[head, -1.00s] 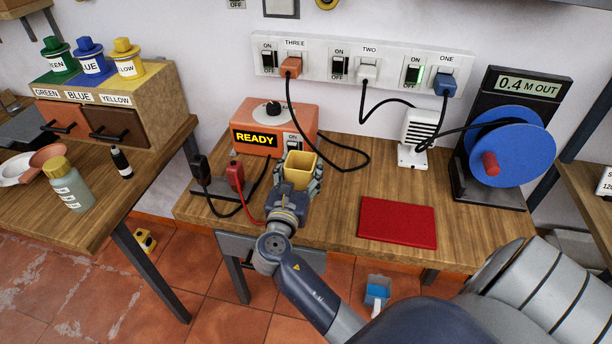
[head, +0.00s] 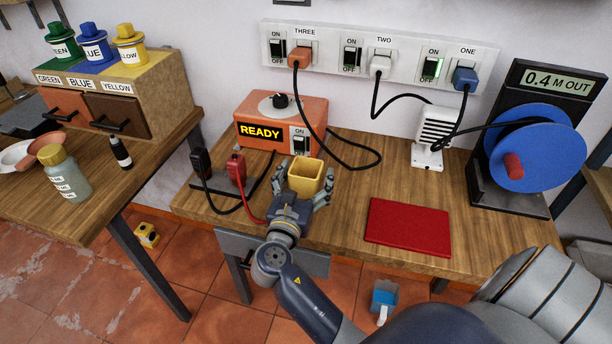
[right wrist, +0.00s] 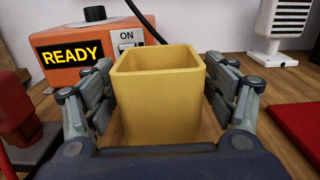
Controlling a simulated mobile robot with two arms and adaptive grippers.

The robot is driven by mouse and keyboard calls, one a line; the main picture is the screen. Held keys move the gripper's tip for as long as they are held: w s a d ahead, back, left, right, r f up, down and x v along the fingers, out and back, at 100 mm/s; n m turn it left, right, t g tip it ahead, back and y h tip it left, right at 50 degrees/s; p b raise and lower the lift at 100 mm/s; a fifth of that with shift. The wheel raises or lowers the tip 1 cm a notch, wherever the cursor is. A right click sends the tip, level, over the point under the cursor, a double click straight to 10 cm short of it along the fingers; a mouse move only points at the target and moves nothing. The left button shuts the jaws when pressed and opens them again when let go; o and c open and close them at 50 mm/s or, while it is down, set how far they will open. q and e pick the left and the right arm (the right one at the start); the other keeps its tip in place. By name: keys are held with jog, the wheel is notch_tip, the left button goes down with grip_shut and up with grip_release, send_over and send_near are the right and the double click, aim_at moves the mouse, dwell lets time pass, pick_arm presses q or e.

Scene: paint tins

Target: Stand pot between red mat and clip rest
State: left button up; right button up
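The yellow pot (head: 305,177) stands upright on the wooden bench, between the clip rest (head: 222,197) on the left and the red mat (head: 408,227) on the right. The clip rest is a dark plate holding a black clip (head: 200,163) and a red clip (head: 236,170). My right gripper (head: 306,180) is open around the pot, with its fingers spread on both sides. In the right wrist view, the pot (right wrist: 160,95) shows gaps to both fingers. The pot's base is hidden by my gripper. My left gripper is not in view.
An orange unit reading READY (head: 282,124) stands just behind the pot. A white vented device (head: 433,138) and a blue cable reel (head: 535,155) stand at the back right. Cables cross the bench behind. Bare wood lies between pot and mat.

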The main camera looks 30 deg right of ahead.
jog(key=shift+r, duration=0.2)
jog(key=shift+s+a+f, duration=0.15)
jog(key=shift+s+a, duration=0.1)
jog(key=shift+a, duration=0.05)
jog(key=b+v, duration=0.1)
jog(key=v, duration=1)
jog(key=shift+a, duration=0.1)
